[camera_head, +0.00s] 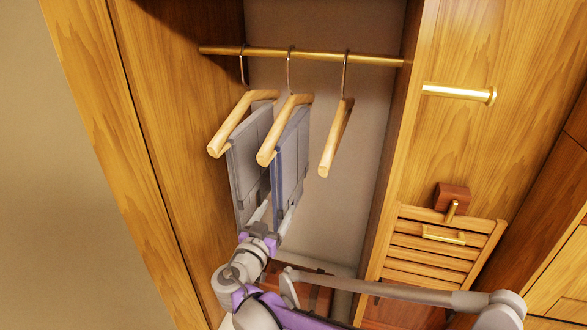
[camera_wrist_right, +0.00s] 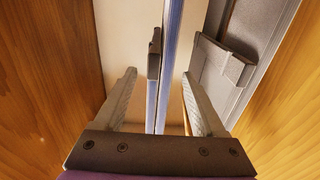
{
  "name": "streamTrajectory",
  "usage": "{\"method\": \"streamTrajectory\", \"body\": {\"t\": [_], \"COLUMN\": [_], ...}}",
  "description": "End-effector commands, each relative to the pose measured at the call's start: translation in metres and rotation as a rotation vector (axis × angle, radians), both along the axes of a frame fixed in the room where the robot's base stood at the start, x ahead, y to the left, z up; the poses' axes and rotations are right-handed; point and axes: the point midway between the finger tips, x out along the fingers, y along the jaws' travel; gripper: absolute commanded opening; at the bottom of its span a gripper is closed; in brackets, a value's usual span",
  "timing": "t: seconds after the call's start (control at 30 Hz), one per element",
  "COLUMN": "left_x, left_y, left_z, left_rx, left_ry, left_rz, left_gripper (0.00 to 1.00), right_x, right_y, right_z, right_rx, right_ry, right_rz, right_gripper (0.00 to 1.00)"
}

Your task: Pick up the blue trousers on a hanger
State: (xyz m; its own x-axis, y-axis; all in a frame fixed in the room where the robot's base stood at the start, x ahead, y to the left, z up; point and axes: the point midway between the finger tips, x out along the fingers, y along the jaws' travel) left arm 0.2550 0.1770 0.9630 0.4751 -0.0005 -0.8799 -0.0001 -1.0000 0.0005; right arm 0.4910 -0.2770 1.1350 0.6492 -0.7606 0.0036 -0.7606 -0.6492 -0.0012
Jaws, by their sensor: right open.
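The blue trousers (camera_head: 289,155) hang folded over the middle wooden hanger (camera_head: 284,128) in the open wardrobe. In the right wrist view they show edge-on as a narrow blue strip (camera_wrist_right: 169,75). My right gripper (camera_head: 275,212) is open at their lower end. In the right wrist view its two fingers (camera_wrist_right: 158,88) stand apart, one on each side of the blue strip, with gaps visible on both sides. The gripper partly hides the lower hem in the head view. My left gripper is not in view.
Grey trousers (camera_head: 247,160) hang close on the left hanger and show beside the right finger in the wrist view (camera_wrist_right: 235,60). An empty hanger (camera_head: 337,136) is to the right. A brass rail (camera_head: 320,55) carries all three. Wooden walls (camera_head: 175,100) bound the narrow space.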

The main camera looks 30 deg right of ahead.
Motion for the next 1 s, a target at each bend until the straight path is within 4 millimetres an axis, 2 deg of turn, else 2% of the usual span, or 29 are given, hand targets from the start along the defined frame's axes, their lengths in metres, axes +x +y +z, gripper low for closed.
{"method": "streamTrajectory", "body": {"t": [0.1, 0.3, 0.6, 0.9, 1.0], "left_x": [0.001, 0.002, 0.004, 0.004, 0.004], "left_y": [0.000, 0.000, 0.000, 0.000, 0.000], "left_z": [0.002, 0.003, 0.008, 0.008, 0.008], "left_rx": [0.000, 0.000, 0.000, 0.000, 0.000], "left_ry": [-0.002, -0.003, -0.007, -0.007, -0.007], "left_rz": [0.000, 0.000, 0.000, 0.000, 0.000], "left_gripper": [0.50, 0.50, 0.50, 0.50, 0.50], "right_x": [0.011, 0.021, 0.047, 0.050, 0.050], "right_y": [-0.014, -0.025, -0.057, -0.060, -0.059], "right_z": [0.000, -0.001, -0.006, -0.007, -0.007], "right_rx": [0.000, 0.002, 0.002, 0.002, 0.002], "right_ry": [0.000, 0.001, 0.001, 0.001, 0.001], "right_rz": [-0.003, -0.002, -0.002, 0.000, 0.000], "right_gripper": [0.72, 0.72, 0.72, 0.72, 0.55]}}
